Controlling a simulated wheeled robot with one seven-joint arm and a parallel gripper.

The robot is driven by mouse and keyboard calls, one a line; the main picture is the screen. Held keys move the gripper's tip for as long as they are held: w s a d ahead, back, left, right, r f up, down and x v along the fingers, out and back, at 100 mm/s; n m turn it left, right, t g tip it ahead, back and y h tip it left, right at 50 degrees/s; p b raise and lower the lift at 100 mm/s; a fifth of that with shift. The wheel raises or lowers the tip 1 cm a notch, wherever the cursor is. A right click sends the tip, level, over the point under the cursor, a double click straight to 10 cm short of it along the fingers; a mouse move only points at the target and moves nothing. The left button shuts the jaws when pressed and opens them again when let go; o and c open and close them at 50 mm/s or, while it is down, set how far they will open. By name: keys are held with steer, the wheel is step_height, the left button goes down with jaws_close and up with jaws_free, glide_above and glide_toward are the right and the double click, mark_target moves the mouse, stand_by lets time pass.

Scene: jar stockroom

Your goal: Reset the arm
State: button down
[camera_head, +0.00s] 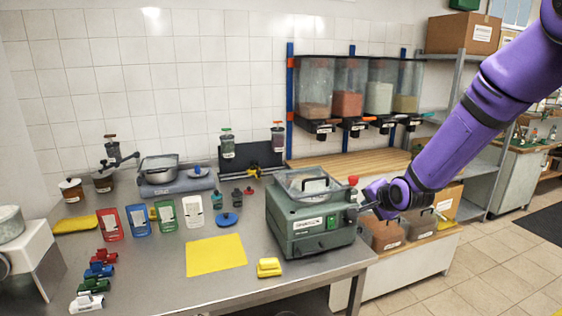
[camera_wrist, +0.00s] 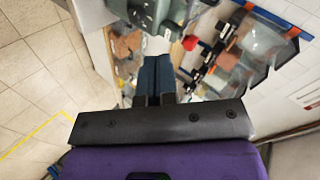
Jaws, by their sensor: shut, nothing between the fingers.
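My purple arm comes in from the upper right in the head view. My gripper (camera_head: 364,204) is at the right side of the green machine (camera_head: 308,228), close to it; I cannot tell whether it touches. In the wrist view, my gripper's fingers (camera_wrist: 155,78) are together with nothing between them. The green machine also shows at the top of the wrist view (camera_wrist: 150,12), with its red knob (camera_wrist: 190,42) beside it. In the head view the machine has a clear lid and the red knob (camera_head: 353,181) at its right.
The steel table (camera_head: 150,278) holds a yellow mat (camera_head: 216,255), a yellow block (camera_head: 269,267), coloured scoops and a scale (camera_head: 178,184). Filled dispensers (camera_head: 347,90) hang above a wooden shelf (camera_head: 350,163). Bins (camera_head: 385,234) stand below my gripper. Floor at the right is open.

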steer(key=s+d+r+n+g+h, duration=0.3)
steer(key=s+r+n, duration=0.3)
steer(key=s+r, duration=1)
steer(key=s+r+n+g, duration=0.1)
steer(key=s+n, duration=0.1)
steer(key=s, duration=0.9)
steer(key=s+d+r+n+g, duration=0.1)
steer(key=s+r+n, duration=0.1)
steer(key=s, duration=0.9)
steer(key=shift+d+n, duration=0.3)
steer(key=shift+n, duration=0.1)
